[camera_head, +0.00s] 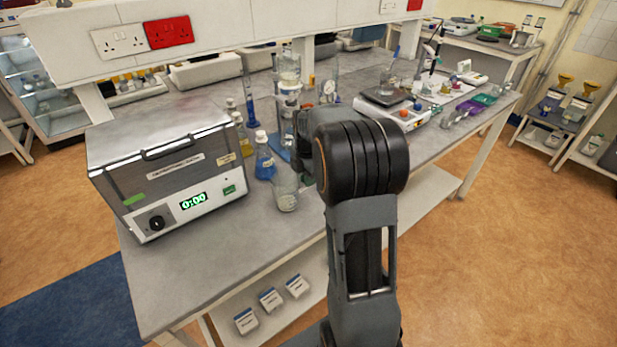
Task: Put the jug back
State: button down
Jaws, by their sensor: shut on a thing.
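A clear glass jug (286,193) is upright at the near part of the grey bench, right of the water bath. My gripper (304,158) is mostly hidden behind the thick black wrist of my arm. It is shut on the jug, whose right side is close against it. The fingertips are hidden, and I cannot tell whether the jug's base touches the bench top.
A water bath (170,170) showing 0:00 stands to the left. A blue-liquid flask (264,157) is just behind the jug, with several bottles and cylinders beyond. A hotplate (390,104) stands further right. Bare bench (215,245) lies in front.

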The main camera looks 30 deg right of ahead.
jog(key=c, duration=1.2)
grip_release()
jog(key=shift+f, duration=0.1)
notch_tip(320, 180, up, 12)
jog(key=shift+f+p, duration=0.1)
jog(key=shift+p, duration=0.25)
jog(key=s+a+m, duration=0.2)
jog(key=a, duration=0.1)
jog(key=s+a+m, duration=0.1)
jog(key=m, duration=0.1)
jog(key=shift+s+a+r+t, duration=0.1)
jog(key=shift+a+r+t, duration=0.3)
jog(key=s+a+f+m+t, duration=0.1)
jog(key=s+a+f+m, duration=0.1)
jog(key=s+m, duration=0.3)
jog(key=s+a+f+m+t, duration=0.1)
jog(key=s+a+f+m, duration=0.1)
jog(key=s+a+m, duration=0.3)
jog(key=s+a+f+m, duration=0.3)
jog(key=s+a+m, duration=0.1)
jog(key=m, duration=0.1)
jog(key=shift+s+t, duration=0.4)
jog(key=shift+r, duration=0.15)
